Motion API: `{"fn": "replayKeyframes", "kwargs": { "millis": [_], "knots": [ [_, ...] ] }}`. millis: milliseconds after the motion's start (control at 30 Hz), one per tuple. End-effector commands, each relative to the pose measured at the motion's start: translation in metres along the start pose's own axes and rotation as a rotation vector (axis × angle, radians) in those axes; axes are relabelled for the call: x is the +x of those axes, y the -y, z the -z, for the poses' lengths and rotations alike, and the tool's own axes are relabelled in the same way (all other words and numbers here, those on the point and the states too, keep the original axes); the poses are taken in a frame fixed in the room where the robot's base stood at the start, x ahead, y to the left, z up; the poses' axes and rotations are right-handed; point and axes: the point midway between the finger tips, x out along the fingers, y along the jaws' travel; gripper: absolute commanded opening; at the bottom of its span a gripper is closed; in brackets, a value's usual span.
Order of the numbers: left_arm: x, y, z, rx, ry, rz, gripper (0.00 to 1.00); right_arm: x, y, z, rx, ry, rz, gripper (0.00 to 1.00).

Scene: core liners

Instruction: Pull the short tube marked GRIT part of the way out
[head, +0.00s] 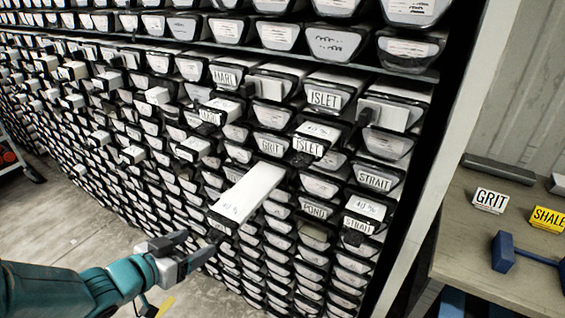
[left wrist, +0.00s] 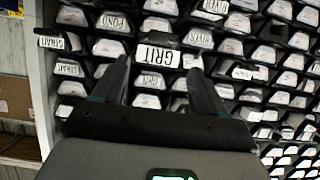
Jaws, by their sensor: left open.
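In the head view, a tube front marked GRIT (head: 270,146) sits in the rack, above a long white tube (head: 248,192) that sticks far out. In the left wrist view, upside down, a larger GRIT label (left wrist: 158,55) faces me, with a smaller GRIT label (left wrist: 152,80) just below it in the picture. The larger one seems to be on the long tube's end; I cannot tell which tube is the short one. My left gripper (head: 198,243) is open, close to that end, its fingers (left wrist: 157,68) appearing on either side of the labels. No contact shows. My right gripper is not in view.
The rack (head: 437,75) holds many tubes; several stick out, including ones marked ISLET (head: 308,147) and STRAIT (head: 360,225). On the right, a bench (head: 480,265) carries a GRIT card (head: 490,200), a yellow SHALE card (head: 547,219) and a blue object (head: 502,252).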

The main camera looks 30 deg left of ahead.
Motion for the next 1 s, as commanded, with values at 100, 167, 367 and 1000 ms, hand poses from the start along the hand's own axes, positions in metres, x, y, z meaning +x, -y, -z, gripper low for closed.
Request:
{"fn": "replayKeyframes", "kwargs": {
  "millis": [100, 167, 367, 1000],
  "knots": [
    [-0.019, 0.002, -0.005, 0.006, -0.009, 0.008, 0.72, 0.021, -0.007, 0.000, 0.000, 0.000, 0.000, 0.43],
    [-0.029, 0.001, -0.006, 0.008, -0.002, 0.010, 0.72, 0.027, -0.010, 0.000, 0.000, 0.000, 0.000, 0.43],
    [-0.075, 0.003, 0.000, 0.001, -0.001, 0.012, 0.72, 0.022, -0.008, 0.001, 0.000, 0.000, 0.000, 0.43],
    [-0.056, -0.054, -0.005, -0.081, -0.051, -0.339, 0.72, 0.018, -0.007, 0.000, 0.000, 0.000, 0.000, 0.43]
  ]
}}
